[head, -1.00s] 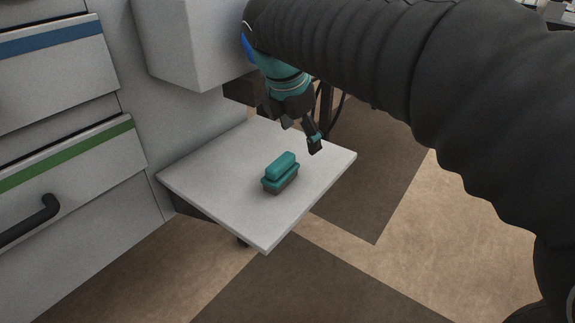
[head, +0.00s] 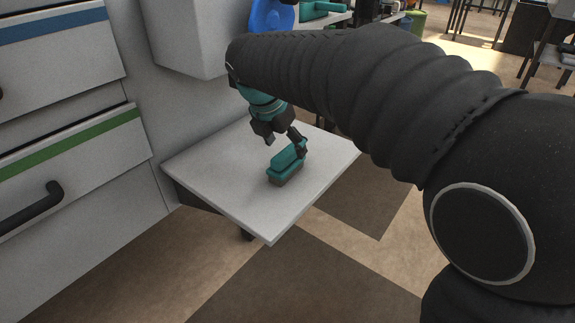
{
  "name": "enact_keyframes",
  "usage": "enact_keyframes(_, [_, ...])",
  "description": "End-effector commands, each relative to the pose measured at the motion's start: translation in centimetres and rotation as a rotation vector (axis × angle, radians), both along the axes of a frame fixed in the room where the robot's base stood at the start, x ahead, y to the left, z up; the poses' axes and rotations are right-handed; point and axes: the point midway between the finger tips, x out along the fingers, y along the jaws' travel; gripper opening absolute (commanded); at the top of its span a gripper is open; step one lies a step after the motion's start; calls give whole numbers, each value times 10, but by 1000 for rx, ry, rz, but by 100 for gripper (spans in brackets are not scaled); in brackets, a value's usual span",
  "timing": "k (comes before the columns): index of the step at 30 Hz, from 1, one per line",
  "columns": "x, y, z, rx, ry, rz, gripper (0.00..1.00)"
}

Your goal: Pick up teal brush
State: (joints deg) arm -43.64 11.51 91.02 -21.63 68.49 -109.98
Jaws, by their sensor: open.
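The teal brush (head: 284,169) lies on a white shelf board (head: 225,187), with its teal body on top and a dark brown bristle base below. My gripper (head: 284,148) is open just above and behind the brush. Its right finger is close to the brush's far end, and its left finger hangs to the left of it. I cannot tell whether the right finger touches the brush. The gripper holds nothing.
Grey drawers with blue and green strips (head: 77,146) and a black handle (head: 32,213) stand at the left. A grey box-shaped housing (head: 185,38) overhangs the shelf's back left. The rest of the shelf top is clear.

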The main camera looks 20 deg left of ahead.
Motion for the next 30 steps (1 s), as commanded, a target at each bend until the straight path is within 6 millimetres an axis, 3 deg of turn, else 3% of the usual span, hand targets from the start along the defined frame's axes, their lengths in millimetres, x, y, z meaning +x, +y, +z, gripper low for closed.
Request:
enact_keyframes(12, [11,-6,-47,-2,3,-2,76])
enact_keyframes(20, [12,-6,-49,0,1,0,76])
enact_keyframes(28, [12,-6,-49,0,1,0,11])
enact_keyframes(30, [12,-6,-49,0,0,0,8])
